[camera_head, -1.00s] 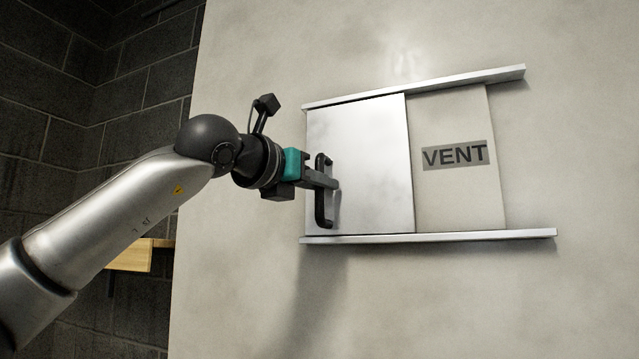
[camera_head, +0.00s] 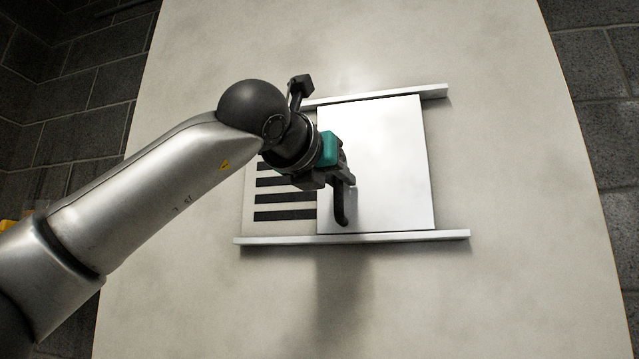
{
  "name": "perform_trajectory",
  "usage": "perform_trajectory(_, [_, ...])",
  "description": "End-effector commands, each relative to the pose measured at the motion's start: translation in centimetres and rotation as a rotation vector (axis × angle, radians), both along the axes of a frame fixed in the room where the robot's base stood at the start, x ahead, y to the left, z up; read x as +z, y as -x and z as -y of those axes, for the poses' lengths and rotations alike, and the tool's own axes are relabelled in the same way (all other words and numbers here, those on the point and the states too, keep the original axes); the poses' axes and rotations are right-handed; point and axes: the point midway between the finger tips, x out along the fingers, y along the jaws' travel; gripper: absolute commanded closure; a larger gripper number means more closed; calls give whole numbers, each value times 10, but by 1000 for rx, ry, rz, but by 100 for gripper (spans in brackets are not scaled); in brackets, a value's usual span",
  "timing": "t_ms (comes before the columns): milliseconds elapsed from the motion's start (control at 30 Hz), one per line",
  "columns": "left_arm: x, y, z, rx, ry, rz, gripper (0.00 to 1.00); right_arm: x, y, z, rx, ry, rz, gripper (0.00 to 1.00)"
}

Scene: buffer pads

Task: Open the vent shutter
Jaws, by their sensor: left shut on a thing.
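The vent shutter (camera_head: 395,165) is a plain white sliding panel between two metal rails. It stands at the right part of the rails and covers the VENT label. To its left the vent slots (camera_head: 284,215) show as several dark horizontal bars, partly hidden by my arm. The shutter's dark upright handle (camera_head: 341,205) is near the panel's left edge. My left gripper (camera_head: 346,178) is shut on the handle, and its fingers hide the handle's upper part. My right gripper is not in view.
The upper rail (camera_head: 425,92) and lower rail (camera_head: 350,238) run across the pale wall panel (camera_head: 520,200). Dark block walls (camera_head: 605,110) stand behind on both sides. The wall around the rails is clear.

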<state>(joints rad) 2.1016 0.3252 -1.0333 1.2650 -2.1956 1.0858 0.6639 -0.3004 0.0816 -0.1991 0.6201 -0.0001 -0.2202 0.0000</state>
Motion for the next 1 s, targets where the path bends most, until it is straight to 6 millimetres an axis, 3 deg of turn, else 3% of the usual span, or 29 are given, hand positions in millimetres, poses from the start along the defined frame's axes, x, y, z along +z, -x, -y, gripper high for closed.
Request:
perform_trajectory(200, [1, 0, -1, 1, 1, 3, 100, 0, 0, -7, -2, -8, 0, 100])
perform_trajectory(233, [1, 0, -2, 2, 1, 3, 79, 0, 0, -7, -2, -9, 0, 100])
perform_trajectory(500, [1, 0, -2, 2, 0, 1, 50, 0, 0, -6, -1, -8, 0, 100])
perform_trajectory(800, [0, 3, -3, 1, 1, 2, 50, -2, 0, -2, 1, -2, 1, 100])
perform_trajectory(1000, [-1, 30, -14, 1, 1, 5, 50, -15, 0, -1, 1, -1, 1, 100])
